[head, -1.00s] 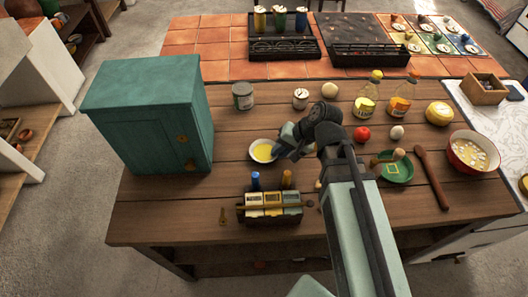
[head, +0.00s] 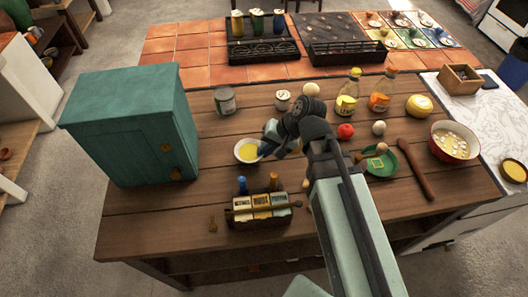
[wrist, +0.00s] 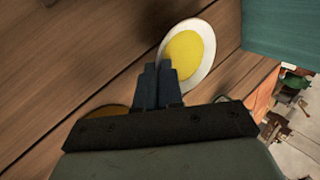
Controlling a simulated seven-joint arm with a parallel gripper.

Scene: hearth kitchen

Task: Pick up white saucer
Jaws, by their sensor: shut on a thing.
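The white saucer (head: 239,148) has a yellow middle and is near the center of the wooden counter, right of the teal cabinet. It also shows in the wrist view (wrist: 206,64), just past my fingertips. My gripper (head: 264,150) reaches it from the right. In the wrist view my fingers (wrist: 158,68) are close together at the saucer's near rim, shut on it. The fingers hide a small part of the rim. I cannot tell whether the saucer is clear of the counter.
The teal cabinet (head: 135,125) stands to the left. A caddy with small boxes (head: 260,205) is in front. A grey can (head: 225,100) and a small white-topped jar (head: 283,99) stand behind. A red ball (head: 345,131), green plate (head: 381,165) and bowl (head: 455,142) are to the right.

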